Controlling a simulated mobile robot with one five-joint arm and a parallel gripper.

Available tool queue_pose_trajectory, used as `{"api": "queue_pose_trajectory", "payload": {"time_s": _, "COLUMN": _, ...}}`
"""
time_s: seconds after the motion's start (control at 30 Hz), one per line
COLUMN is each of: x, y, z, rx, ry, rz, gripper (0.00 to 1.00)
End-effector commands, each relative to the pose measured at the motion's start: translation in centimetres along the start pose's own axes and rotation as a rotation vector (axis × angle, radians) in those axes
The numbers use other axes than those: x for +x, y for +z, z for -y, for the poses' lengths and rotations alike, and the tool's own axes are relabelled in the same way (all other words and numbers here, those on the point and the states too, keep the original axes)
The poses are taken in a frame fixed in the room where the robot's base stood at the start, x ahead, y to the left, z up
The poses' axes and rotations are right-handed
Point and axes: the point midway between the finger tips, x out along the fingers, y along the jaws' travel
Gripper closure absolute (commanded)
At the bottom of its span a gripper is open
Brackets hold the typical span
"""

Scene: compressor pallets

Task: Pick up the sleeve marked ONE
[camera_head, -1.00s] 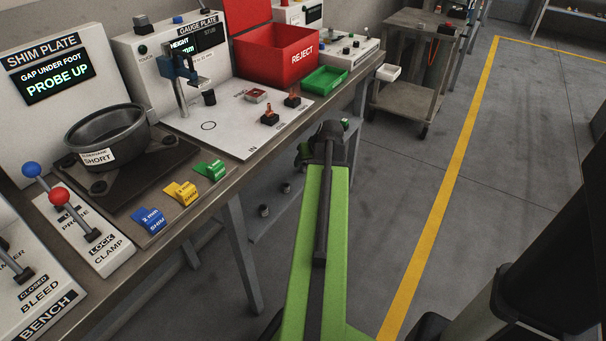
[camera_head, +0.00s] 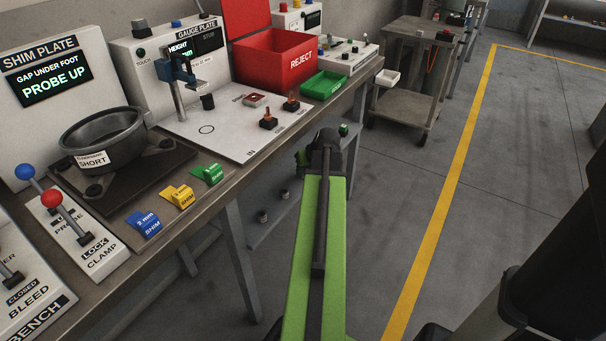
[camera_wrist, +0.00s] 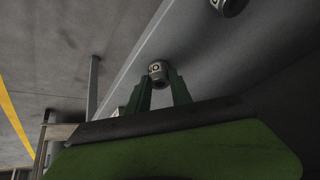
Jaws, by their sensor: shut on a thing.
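In the wrist view, a small dark grey sleeve (camera_wrist: 157,68) with a pale lettered band sits between the tips of my gripper's green fingers (camera_wrist: 160,82). The gripper is shut on it. Its band is only partly legible, with what looks like an O at the end, so I cannot tell its full marking. Another dark sleeve with a pale band (camera_wrist: 229,5) is cut off at the top edge. In the head view, two small sleeves show on the lower shelf, one nearer (camera_head: 262,216) and one farther (camera_head: 285,194).
The bench top (camera_head: 232,172) is above the shelf, with a bench leg (camera_head: 240,265) near my arm. On it are a dark bowl (camera_head: 92,142), shims, a red reject bin (camera_head: 268,62) and a green tray (camera_head: 325,85). A cart (camera_head: 408,100) stands beyond.

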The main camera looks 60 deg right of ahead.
Motion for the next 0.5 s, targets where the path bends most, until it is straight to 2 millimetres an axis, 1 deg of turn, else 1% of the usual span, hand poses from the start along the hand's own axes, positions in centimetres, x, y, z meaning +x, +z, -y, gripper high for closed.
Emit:
{"api": "queue_pose_trajectory", "payload": {"time_s": 0.17, "x": -0.2, "y": -0.1, "z": 0.1, "rx": 0.0, "ry": 0.0, "rz": 0.0, "gripper": 1.0}}
{"api": "queue_pose_trajectory", "payload": {"time_s": 0.37, "x": -1.7, "y": -1.1, "z": 0.3, "rx": -0.001, "ry": 0.0, "rz": 0.0, "gripper": 1.0}}
{"api": "queue_pose_trajectory", "payload": {"time_s": 0.43, "x": -1.9, "y": 0.0, "z": -0.5, "rx": 0.002, "ry": 0.001, "rz": 0.0, "gripper": 1.0}}
{"api": "queue_pose_trajectory", "payload": {"time_s": 0.5, "x": -2.6, "y": 1.0, "z": -1.5, "rx": 0.003, "ry": 0.001, "rz": 0.0, "gripper": 1.0}}
